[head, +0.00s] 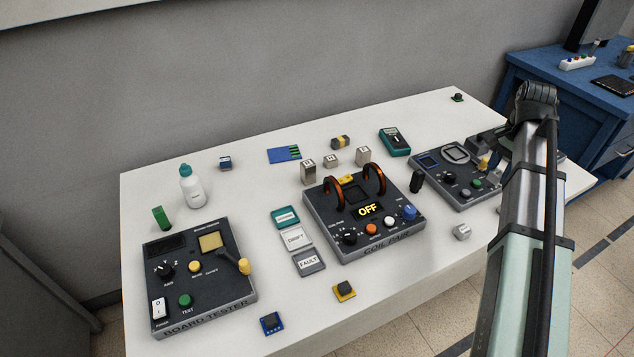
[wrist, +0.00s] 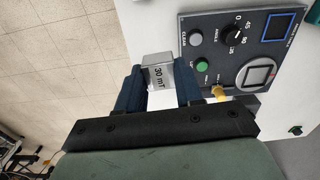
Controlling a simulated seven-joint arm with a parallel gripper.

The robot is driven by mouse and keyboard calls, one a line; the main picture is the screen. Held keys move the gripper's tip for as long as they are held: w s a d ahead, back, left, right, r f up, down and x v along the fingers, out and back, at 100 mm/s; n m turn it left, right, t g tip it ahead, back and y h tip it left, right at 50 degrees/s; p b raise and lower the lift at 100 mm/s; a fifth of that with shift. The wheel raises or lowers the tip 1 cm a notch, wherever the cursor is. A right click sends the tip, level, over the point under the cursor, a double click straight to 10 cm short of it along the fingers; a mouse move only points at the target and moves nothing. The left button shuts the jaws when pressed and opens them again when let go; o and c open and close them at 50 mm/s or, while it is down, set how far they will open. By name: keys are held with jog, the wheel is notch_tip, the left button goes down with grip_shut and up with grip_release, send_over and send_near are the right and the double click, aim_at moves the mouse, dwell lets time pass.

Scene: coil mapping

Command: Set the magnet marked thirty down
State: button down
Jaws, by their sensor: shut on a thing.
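In the wrist view my gripper (wrist: 159,78) is shut on a grey metal block marked "30 mT" (wrist: 158,70), the magnet marked thirty. The magnet sits between the two dark blue fingers, its label facing the camera. It is beside the front side of a dark control panel (wrist: 212,28), near the edge of the white table (wrist: 135,12). I cannot tell whether it touches the table. In the head view my arm hides the gripper and the magnet. The same panel shows there (head: 433,172), partly behind my arm.
The COIL PAIR unit (head: 345,240) stands mid-table, with several grey blocks (head: 308,172) behind it. Another small grey block (head: 462,232) lies near the front edge. A board tester (head: 205,300) and a bottle (head: 193,190) stand at the left. The table's back right is mostly clear.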

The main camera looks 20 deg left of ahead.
jog(key=w+a+n, duration=0.2)
jog(key=a, duration=0.7)
jog(key=w+a+n, duration=0.2)
jog(key=a+n, duration=0.1)
jog(key=a, duration=0.6)
jog(key=n, duration=1.2)
send_over(229, 192)
notch_tip(229, 192, down, 4)
jog(key=shift+f, duration=5.5)
jog(key=shift+f, duration=0.15)
jog(key=c, duration=0.7)
grip_release()
jog(key=shift+c, duration=0.2)
